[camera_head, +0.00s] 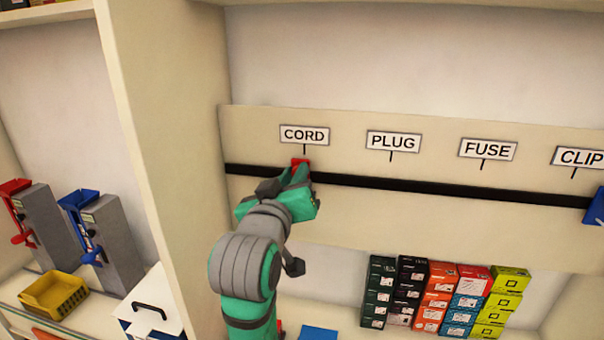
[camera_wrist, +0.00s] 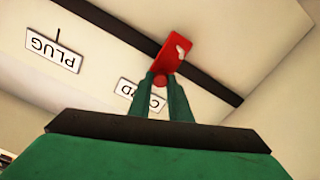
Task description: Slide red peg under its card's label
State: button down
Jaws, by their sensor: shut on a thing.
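The red peg (camera_head: 300,163) sits at the black rail (camera_head: 400,183), directly below the CORD label (camera_head: 304,135). In the wrist view the peg (camera_wrist: 170,52) is a red block with a small white mark, and it overlaps the dark rail (camera_wrist: 195,70). My gripper (camera_head: 296,176) is shut on the peg's near end; its green fingers (camera_wrist: 162,82) show in the wrist view and partly cover the CORD label. The PLUG label (camera_head: 394,142), FUSE label (camera_head: 488,149) and CLIP label (camera_head: 580,157) stand to the right. No separate card is clearly visible.
A blue piece (camera_head: 595,207) sits on the rail at the far right. The rail between it and the red peg looks clear. A shelf post (camera_head: 165,150) stands close on the left. Stacked boxes (camera_head: 440,295) fill the shelf below.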

jog(key=shift+d, duration=0.3)
jog(key=c, duration=1.6)
grip_release()
jog(key=shift+c, duration=0.2)
jog(key=shift+s, duration=0.1)
jog(key=s+a, duration=0.1)
jog(key=s, duration=0.6)
jog(key=shift+a, duration=0.15)
